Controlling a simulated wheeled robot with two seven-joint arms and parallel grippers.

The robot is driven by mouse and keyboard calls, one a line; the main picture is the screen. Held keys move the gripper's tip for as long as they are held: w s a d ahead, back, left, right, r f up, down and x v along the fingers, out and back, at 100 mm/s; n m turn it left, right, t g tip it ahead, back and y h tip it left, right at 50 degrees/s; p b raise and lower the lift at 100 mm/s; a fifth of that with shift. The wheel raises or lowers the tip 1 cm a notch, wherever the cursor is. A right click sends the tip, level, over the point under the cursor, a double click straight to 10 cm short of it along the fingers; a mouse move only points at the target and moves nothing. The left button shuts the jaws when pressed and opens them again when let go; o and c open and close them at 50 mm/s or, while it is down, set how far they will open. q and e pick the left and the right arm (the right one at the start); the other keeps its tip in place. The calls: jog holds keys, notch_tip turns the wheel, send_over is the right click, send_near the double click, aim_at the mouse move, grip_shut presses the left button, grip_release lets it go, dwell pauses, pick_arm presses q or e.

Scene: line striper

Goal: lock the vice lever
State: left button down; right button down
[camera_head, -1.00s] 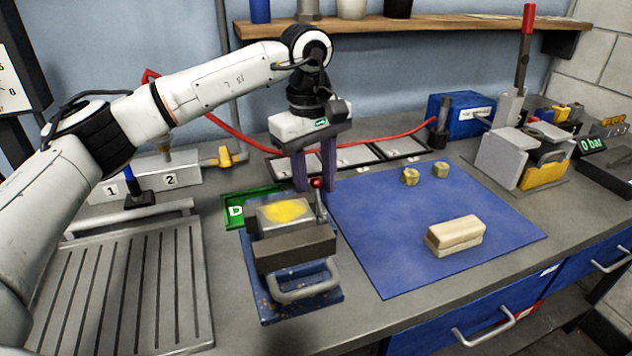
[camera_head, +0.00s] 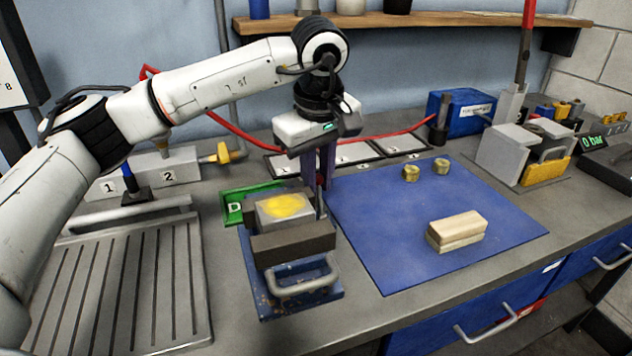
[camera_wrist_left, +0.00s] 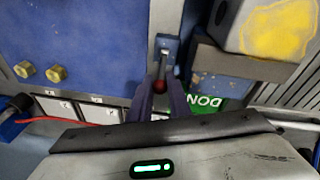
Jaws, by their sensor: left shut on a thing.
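The vice (camera_head: 292,245) stands on the bench left of the blue mat, with a metal block with a yellow patch (camera_head: 283,206) in it. The patched block also shows at the top right of the left wrist view (camera_wrist_left: 280,30). The vice lever with its red knob (camera_wrist_left: 159,87) is at the vice's side nearest the mat. My left gripper (camera_head: 319,178) points down there, and its fingers are shut on the lever. They hide most of the lever in the head view. My right gripper is not in view.
A blue mat (camera_head: 400,262) carries wooden blocks (camera_head: 456,231) and two brass pieces (camera_head: 411,173). A green tray (camera_head: 233,208) lies behind the vice. A slotted metal tray (camera_head: 120,290) is at the left. A red hose runs along the back.

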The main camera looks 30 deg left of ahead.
pick_arm(q)
jog(key=shift+s+d+f+t+y+b, duration=0.1)
jog(key=shift+s+d+t+y+b, duration=0.3)
jog(key=shift+t+y+b, duration=0.25)
jog(key=shift+s+d+t+y+b, duration=0.2)
jog(key=shift+d+t+y+b, duration=0.2)
jog(key=shift+b, duration=0.3)
jog(key=shift+s+d+t+y+b, duration=0.15)
jog(key=shift+s+t+y+b, duration=0.1)
jog(key=shift+t+y+b, duration=0.25)
jog(key=shift+s+d+r+y+b, duration=0.2)
jog(key=shift+y+b, duration=0.15)
jog(key=shift+b, duration=0.2)
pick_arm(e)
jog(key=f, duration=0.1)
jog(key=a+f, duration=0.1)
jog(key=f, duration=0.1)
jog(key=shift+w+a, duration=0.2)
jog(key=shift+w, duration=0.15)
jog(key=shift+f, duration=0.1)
pick_arm(q)
jog(key=c, duration=1.7)
grip_release()
jog(key=shift+o, duration=0.2)
jog(key=shift+w+d+f, duration=0.1)
